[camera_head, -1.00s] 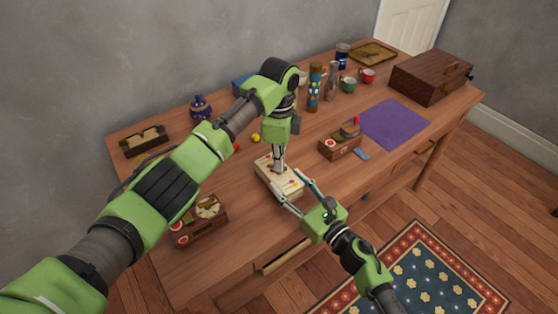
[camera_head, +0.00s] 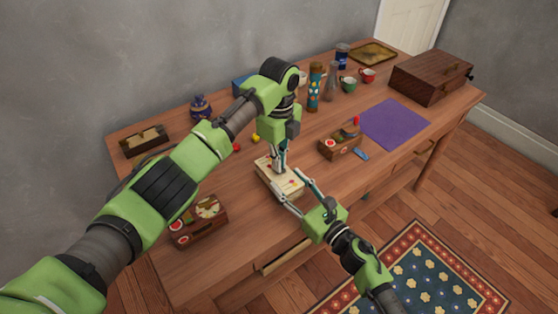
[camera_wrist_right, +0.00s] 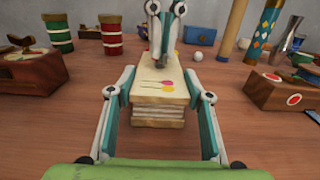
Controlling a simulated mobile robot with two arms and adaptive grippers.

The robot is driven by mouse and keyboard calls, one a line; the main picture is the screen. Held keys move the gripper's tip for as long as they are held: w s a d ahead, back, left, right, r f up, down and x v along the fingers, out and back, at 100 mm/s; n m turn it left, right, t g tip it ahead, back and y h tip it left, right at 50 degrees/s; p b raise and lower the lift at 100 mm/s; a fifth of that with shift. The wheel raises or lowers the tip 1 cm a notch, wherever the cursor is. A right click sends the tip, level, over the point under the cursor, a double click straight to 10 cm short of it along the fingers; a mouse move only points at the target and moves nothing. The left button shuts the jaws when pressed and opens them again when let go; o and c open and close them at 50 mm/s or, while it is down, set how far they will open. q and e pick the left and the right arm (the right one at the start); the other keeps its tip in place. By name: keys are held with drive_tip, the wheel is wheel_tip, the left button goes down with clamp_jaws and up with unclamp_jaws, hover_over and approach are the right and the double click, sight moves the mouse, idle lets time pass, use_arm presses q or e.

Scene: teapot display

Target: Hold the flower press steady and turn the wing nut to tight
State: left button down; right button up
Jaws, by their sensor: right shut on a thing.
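The flower press (camera_head: 286,186) is a pale layered block with small flower pictures on top, lying near the table's front edge. In the right wrist view the press (camera_wrist_right: 158,103) is straight ahead with its stacked layers facing me. My right gripper (camera_head: 283,192) reaches in from the front and is shut on the press, one finger on each side. My left gripper (camera_head: 279,168) points straight down onto the top of the press. Its fingertips (camera_wrist_right: 160,63) come close together there. They hide the wing nut, and I cannot tell whether they grip it.
A wooden box with a dial (camera_head: 203,214) stands left of the press. Another small wooden box (camera_head: 338,142) stands to the right, near a purple cloth (camera_head: 394,124).

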use_arm(q)
drive_tip(key=shift+w+r, duration=0.15)
drive_tip(key=shift+r, duration=0.05)
use_arm(e)
drive_tip(key=shift+d+f, duration=0.2)
drive_tip(key=shift+f, duration=0.2)
use_arm(q)
drive_tip(key=c, duration=2.3)
unclamp_jaws()
use_arm(e)
drive_tip(key=shift+s+r, duration=0.1)
use_arm(q)
drive_tip(key=shift+f, duration=0.1)
use_arm(e)
drive_tip(key=shift+a, duration=0.1)
drive_tip(key=shift+a+r, duration=0.1)
drive_tip(key=shift+r, duration=0.05)
use_arm(q)
wheel_tip(320, 180, up, 12)
drive_tip(key=shift+r, duration=0.1)
use_arm(e)
drive_tip(key=o, duration=1.4)
drive_tip(key=shift+o, duration=0.2)
